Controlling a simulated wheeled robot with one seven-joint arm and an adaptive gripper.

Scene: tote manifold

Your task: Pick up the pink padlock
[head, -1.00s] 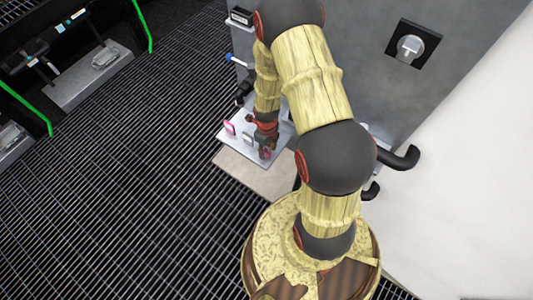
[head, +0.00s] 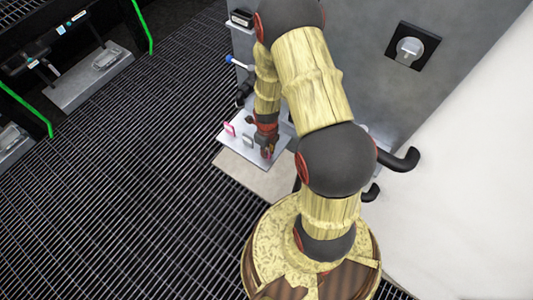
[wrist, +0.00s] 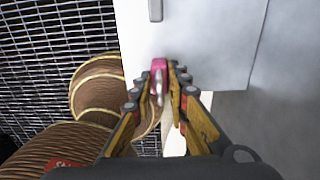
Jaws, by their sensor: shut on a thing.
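The pink padlock (wrist: 158,66) shows in the wrist view between the fingertips of my gripper (wrist: 163,82). Its pink body lies toward the far end of the fingers and a grey metal part points back toward the palm. My gripper is shut on it.
A grey wall panel (head: 350,75) with black pipes (head: 398,158) is close on the right. Open grating (head: 130,190) lies to the left.

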